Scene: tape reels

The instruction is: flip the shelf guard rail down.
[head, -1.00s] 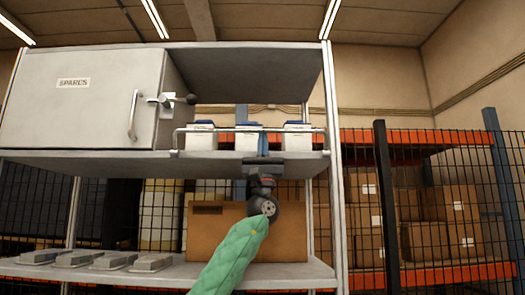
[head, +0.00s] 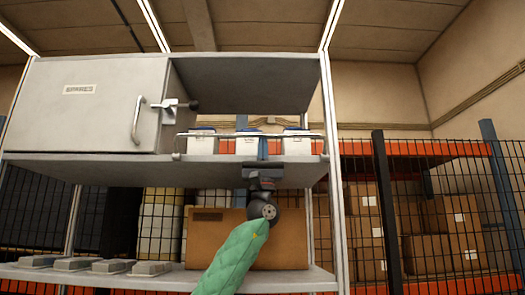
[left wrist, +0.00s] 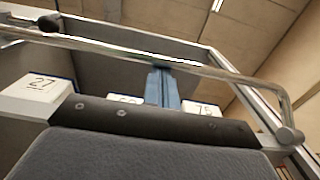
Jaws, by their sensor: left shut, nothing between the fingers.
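The shelf guard rail (head: 219,134) is a thin pale bar along the front of the upper shelf, standing up in front of several white boxes (head: 202,143). In the left wrist view the rail (left wrist: 105,46) crosses above, with a bent end at right. My left gripper (head: 263,148) is at the shelf's front edge, its blue fingers pointing up and shut with nothing between them. In the left wrist view the fingertips (left wrist: 163,72) lie at the rail's middle; I cannot tell whether they touch it. My right gripper is not in view.
A grey cabinet (head: 80,115) with a handle fills the shelf's left side. The lower shelf (head: 300,279) holds a cardboard box (head: 215,250) and several flat grey pieces (head: 75,264). A shelf upright (head: 335,190) stands at right, with mesh fencing behind.

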